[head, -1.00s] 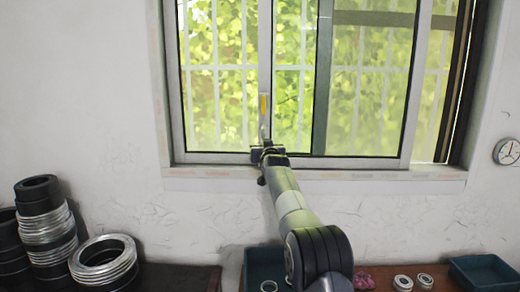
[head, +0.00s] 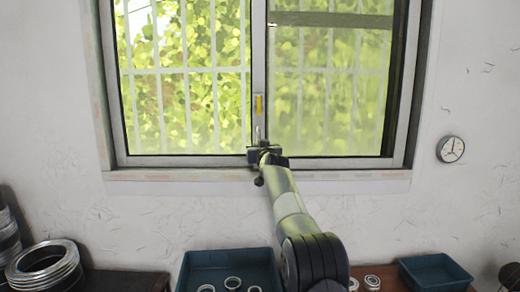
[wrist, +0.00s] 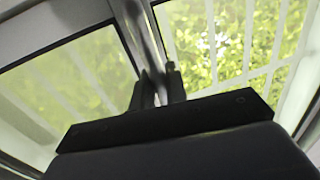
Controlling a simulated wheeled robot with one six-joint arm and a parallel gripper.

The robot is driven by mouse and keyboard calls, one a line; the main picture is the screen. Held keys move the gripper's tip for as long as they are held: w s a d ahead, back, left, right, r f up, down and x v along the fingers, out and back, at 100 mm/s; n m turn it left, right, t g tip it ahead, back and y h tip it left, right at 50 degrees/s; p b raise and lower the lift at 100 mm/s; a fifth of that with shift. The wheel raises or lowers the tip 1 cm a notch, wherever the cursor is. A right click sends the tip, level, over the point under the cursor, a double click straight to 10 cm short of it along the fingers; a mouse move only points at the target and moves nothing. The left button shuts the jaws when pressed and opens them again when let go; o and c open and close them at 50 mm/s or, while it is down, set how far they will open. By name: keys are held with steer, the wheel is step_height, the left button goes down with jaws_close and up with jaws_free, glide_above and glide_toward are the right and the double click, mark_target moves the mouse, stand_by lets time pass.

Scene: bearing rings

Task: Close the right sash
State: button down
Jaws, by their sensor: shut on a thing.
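The right sash (head: 258,60) of the sliding window has a pale frame and glass. Its left stile stands upright mid-window, overlapping the edge of the left sash. Its right side reaches the dark right jamb (head: 400,90), and no open gap shows there. A yellow mark (head: 258,105) is on the stile, with a small pale handle (head: 258,132) below it. My gripper (head: 261,148) is at the stile's lower end, shut on the handle. In the wrist view, my gripper's dark fingers (wrist: 158,84) close around it and hide most of it.
A sill (head: 200,174) runs under the window. Below are a blue tray with rings (head: 195,262), another blue tray (head: 435,270), loose bearing rings (head: 372,282) and stacked metal rings (head: 42,268).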

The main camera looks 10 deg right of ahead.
steer(key=shift+d, duration=0.15)
steer(key=c, duration=1.5)
jaws_free()
steer(key=shift+d, duration=0.2)
steer(key=shift+s+a, duration=0.1)
steer(key=s+b, duration=0.8)
steer(key=s, duration=0.2)
steer(key=shift+s, duration=0.35)
steer(key=shift+w+a+p, duration=0.1)
steer(key=shift+w+p, duration=3.9)
steer(key=shift+w, duration=1.45)
